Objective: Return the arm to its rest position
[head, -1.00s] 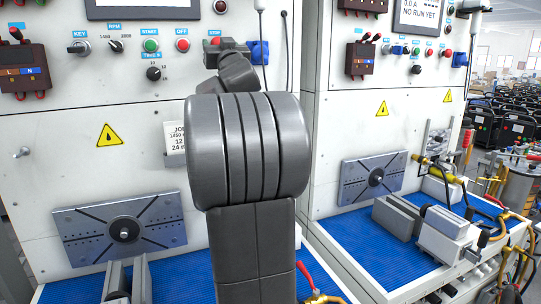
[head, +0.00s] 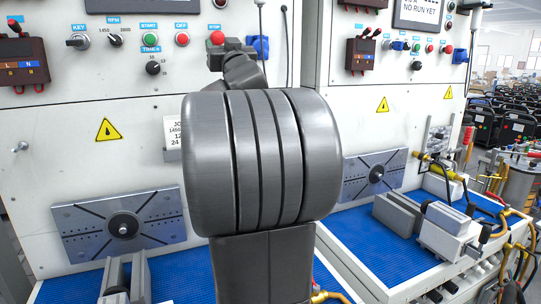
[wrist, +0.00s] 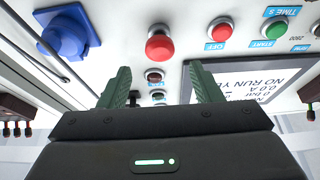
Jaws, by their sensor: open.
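My arm (head: 262,165) rises through the middle of the head view, with its thick grey joint in front of the left test bench. My gripper (wrist: 161,85) shows in the wrist view with two green fingers apart and nothing between them. In the head view the end of my arm is small, close to the panel near the red stop button (head: 217,38), and its fingers cannot be made out. The wrist view shows the panel upside down, with a red mushroom button (wrist: 160,46) beyond the fingers. Whether anything touches the panel cannot be told.
A blue socket (wrist: 68,35) and a display (wrist: 250,85) flank the fingers in the wrist view. Slotted plates (head: 122,227) and blue mats (head: 185,286) lie below the panel. A second bench with a vise (head: 447,232) stands right. My arm hides the bench middle.

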